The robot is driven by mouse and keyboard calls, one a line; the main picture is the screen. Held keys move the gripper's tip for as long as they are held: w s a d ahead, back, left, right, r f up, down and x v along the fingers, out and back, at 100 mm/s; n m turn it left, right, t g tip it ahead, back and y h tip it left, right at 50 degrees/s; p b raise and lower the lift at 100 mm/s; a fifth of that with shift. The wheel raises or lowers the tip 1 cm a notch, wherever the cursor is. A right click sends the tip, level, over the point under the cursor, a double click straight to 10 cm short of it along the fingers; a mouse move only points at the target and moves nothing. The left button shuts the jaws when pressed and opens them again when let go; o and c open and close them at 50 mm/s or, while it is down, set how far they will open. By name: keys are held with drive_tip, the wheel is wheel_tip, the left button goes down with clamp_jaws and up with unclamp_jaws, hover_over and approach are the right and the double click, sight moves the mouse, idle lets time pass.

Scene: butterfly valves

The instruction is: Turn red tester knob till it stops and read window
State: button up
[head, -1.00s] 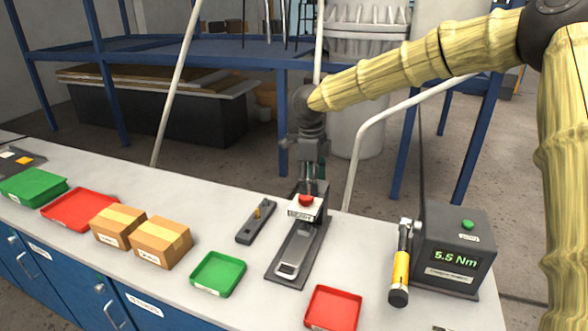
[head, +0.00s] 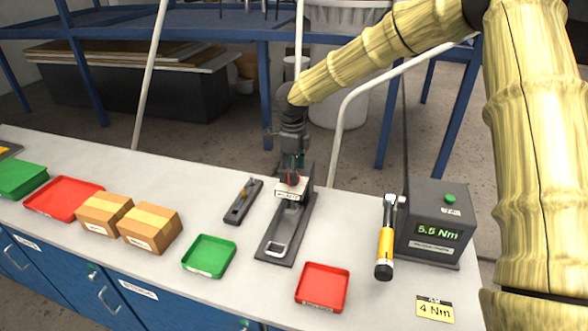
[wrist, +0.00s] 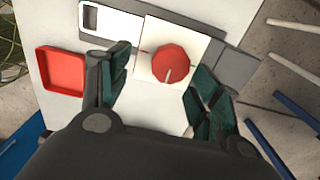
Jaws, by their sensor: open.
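The red tester knob (wrist: 172,63) has a pale pointer line and sits on a white plate. In the head view the knob (head: 293,178) shows small and partly covered, at the back of the grey tester (head: 279,228). My gripper (wrist: 162,62) is open, with its green-padded fingers on either side of the knob and visible gaps between. In the head view my gripper (head: 291,164) points down at the knob. A light-framed window (head: 275,249) is at the tester's front end; its contents are not readable. It also shows in the wrist view (wrist: 90,17).
A red tray (head: 323,287) and green tray (head: 209,256) lie near the tester's front. A dark slotted block (head: 243,201) is left of it. A 4 Nm card (head: 435,308) lies front right.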

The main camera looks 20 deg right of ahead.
drive_tip(key=w+f, duration=0.3)
drive_tip(key=shift+d+f, duration=0.1)
drive_tip(key=shift+d, duration=0.05)
drive_tip(key=shift+s+r, duration=0.3)
drive_tip(key=shift+s, duration=0.25)
drive_tip(key=shift+s+r, duration=0.55)
drive_tip(key=shift+s, duration=0.3)
drive_tip(key=c, duration=0.8)
drive_tip(key=shift+w+f, duration=0.3)
drive_tip(key=shift+f, duration=0.05)
drive_tip(key=shift+c, duration=1.1)
drive_tip(key=shift+w+f, duration=0.2)
drive_tip(key=shift+w, duration=0.05)
